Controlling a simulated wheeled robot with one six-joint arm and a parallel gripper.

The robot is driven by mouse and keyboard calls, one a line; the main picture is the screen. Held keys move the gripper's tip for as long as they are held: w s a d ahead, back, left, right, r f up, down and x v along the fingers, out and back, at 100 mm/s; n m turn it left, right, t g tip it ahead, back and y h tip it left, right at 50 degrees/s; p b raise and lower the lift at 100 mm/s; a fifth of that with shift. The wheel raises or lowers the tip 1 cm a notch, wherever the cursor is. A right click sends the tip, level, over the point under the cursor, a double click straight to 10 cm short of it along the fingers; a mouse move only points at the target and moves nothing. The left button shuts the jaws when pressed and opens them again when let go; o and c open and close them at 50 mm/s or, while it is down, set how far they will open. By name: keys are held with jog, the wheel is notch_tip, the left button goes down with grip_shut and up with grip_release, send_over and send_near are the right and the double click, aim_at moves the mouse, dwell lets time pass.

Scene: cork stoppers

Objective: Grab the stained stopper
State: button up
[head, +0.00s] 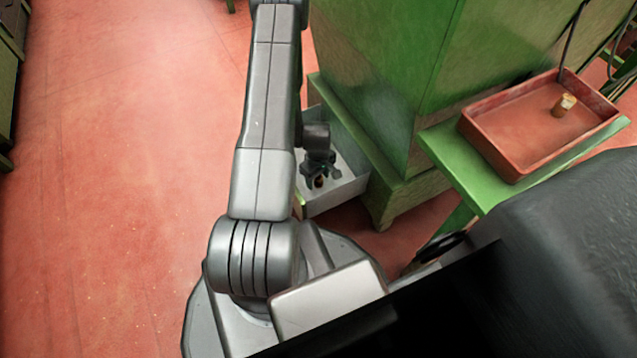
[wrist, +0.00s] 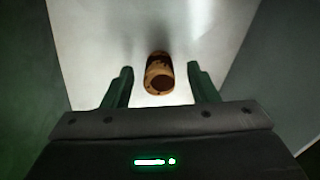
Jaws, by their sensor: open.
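The stained stopper (wrist: 159,73) is a tan cork with dark brown stains and a dark end. It lies on the pale floor of a white box (head: 345,181) low beside the green cabinet. My gripper (wrist: 160,85) is open, with one finger on each side of the stopper and a gap to both. Whether the fingers are low enough to surround the stopper fully is hard to tell.
A red tray (head: 485,148) stands on a green stand (head: 447,150) to the right, with another, lighter cork (head: 564,104) in it. The green cabinet (head: 385,80) rises right behind the box. The box walls are close around my gripper. Open red floor (head: 120,180) lies to the left.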

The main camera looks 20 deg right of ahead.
jog(key=c, duration=1)
jog(key=shift+r, duration=0.1)
